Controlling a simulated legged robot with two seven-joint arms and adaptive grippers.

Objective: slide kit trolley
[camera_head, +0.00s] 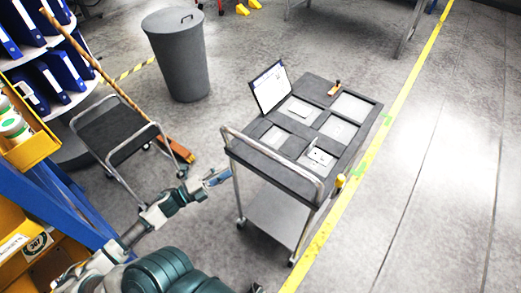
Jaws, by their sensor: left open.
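The kit trolley (287,177) stands upright on the floor right of centre. It has a dark top tray with several pale recesses, a lower shelf (278,214), casters, and a grey tubular push handle (272,155) on its near side. My left gripper (217,178) is open, just left of the trolley by the left post of the handle. I cannot tell whether it touches the post. My right gripper is not in view.
A tilted panel (270,87) and an orange-handled tool (335,88) are on the trolley top. A grey bin (178,55) stands behind left, a small dark cart (115,128) at left. A yellow floor line (385,121) runs along the trolley's right; beyond it the floor is clear.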

